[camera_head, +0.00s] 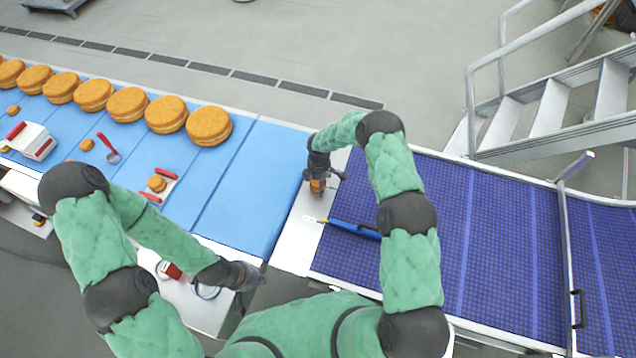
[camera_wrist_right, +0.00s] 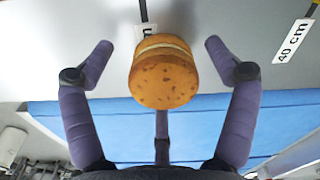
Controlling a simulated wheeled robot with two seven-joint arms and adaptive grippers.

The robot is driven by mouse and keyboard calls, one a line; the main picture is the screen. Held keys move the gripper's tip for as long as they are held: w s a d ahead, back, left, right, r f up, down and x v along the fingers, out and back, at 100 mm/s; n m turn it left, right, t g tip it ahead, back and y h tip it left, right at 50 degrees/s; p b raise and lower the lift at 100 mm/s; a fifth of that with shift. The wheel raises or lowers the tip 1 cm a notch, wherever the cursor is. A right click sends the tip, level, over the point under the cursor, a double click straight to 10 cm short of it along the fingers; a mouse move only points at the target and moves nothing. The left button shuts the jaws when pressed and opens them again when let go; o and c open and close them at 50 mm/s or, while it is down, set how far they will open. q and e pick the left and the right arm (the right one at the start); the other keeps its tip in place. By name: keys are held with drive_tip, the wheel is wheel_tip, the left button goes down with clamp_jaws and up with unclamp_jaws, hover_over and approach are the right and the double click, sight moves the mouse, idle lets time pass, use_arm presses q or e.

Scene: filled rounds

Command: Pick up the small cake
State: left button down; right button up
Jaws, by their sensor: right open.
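The small cake (camera_wrist_right: 165,80), round and orange-brown with a pale band, is between the spread fingers of my right gripper (camera_wrist_right: 158,48) in the right wrist view. Gaps show on both sides, and the fingers look open and apart from it. In the head view the right gripper (camera_head: 326,177) is over the white strip between the two belts, with the small cake (camera_head: 317,187) partly hidden under it. My left gripper (camera_head: 246,276) is low over the white side table, and its fingers are too unclear to read.
Several large filled rounds (camera_head: 208,126) line the far side of the blue belt (camera_head: 255,170). Smaller rounds (camera_head: 157,183) and a red-handled scoop (camera_head: 109,148) lie nearer. A blue-handled tool (camera_head: 355,229) lies beside the right gripper, on the purple belt (camera_head: 490,260). Metal stairs (camera_head: 548,105) stand behind.

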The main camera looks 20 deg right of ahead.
drive_tip(key=shift+f, duration=0.4)
drive_tip(key=shift+s, duration=0.1)
drive_tip(key=c, duration=0.8)
drive_tip(key=shift+c, duration=0.2)
drive_tip(key=shift+r, duration=0.1)
